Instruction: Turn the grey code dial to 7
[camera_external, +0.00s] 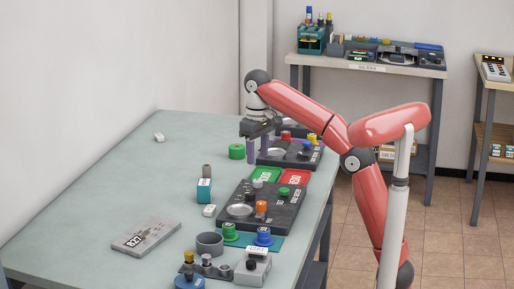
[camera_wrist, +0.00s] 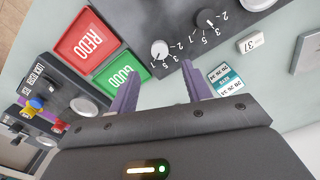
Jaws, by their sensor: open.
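A pale grey dial (camera_wrist: 160,49) sits on the dark panel (camera_wrist: 180,28), with printed white numbers beside it; its exact setting is too small to read. A second, dark dial (camera_wrist: 207,18) with its own numbers stands farther along the panel. The panel (camera_external: 225,221) also shows in the external view, with a pale knob (camera_external: 258,184) near its back edge. My gripper (camera_external: 258,152) is above the table behind the panel. In the wrist view my gripper (camera_wrist: 159,79) has its purple fingers spread and empty, with the pale dial ahead of the gap, apart from both fingers.
A green GOOD tray (camera_wrist: 124,69) and a red REDO tray (camera_wrist: 86,40) lie beside the panel. Another dark panel with coloured knobs (camera_wrist: 40,104) is at the left.

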